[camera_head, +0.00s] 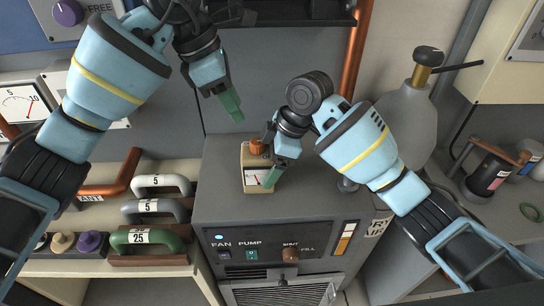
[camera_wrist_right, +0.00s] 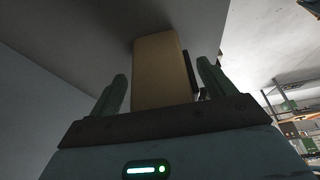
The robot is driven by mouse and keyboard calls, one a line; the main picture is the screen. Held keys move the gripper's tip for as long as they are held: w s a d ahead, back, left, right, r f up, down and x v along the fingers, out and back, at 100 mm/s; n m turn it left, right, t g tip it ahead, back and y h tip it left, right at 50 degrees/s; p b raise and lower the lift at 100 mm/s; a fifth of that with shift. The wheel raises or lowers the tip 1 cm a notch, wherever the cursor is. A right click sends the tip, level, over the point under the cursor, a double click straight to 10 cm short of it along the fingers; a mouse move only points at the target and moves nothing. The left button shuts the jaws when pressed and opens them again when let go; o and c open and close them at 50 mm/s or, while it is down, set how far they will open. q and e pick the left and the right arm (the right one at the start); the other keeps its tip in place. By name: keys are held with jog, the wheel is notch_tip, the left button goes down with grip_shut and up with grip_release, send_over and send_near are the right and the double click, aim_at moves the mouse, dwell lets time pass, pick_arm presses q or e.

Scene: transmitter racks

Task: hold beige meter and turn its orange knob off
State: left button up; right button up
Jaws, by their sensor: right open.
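The beige meter (camera_head: 247,182) stands on top of the grey cabinet, its white dial facing front. Its orange knob (camera_head: 257,147) is on the upper end. My right gripper (camera_head: 270,163) is at the meter's right side and hides part of it. In the right wrist view, the beige meter (camera_wrist_right: 160,70) stands between the two green fingers of my open right gripper (camera_wrist_right: 163,85), with a gap showing on each side. My left gripper (camera_head: 231,105) hangs above and left of the meter, clear of it; its fingers overlap, so its opening cannot be seen.
The grey cabinet (camera_head: 215,200) has switches and a brown knob on its front. A grey flask (camera_head: 408,120) stands at right behind my right arm. Several handled weights (camera_head: 150,240) sit on a shelf at left. A copper pipe (camera_head: 355,60) runs up the wall behind.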

jog(key=c, duration=1.3)
jog(key=shift+c, duration=0.2)
pick_arm(q)
jog(key=shift+o, duration=1.5)
jog(key=shift+f, duration=0.2)
jog(key=a+f+m+h, duration=0.1)
jog(key=a+f+h, duration=0.9)
jog(key=h, duration=0.4)
jog(key=shift+w+a+f+m+g, duration=0.3)
jog(key=shift+w+a, duration=0.05)
jog(key=shift+w, duration=0.05)
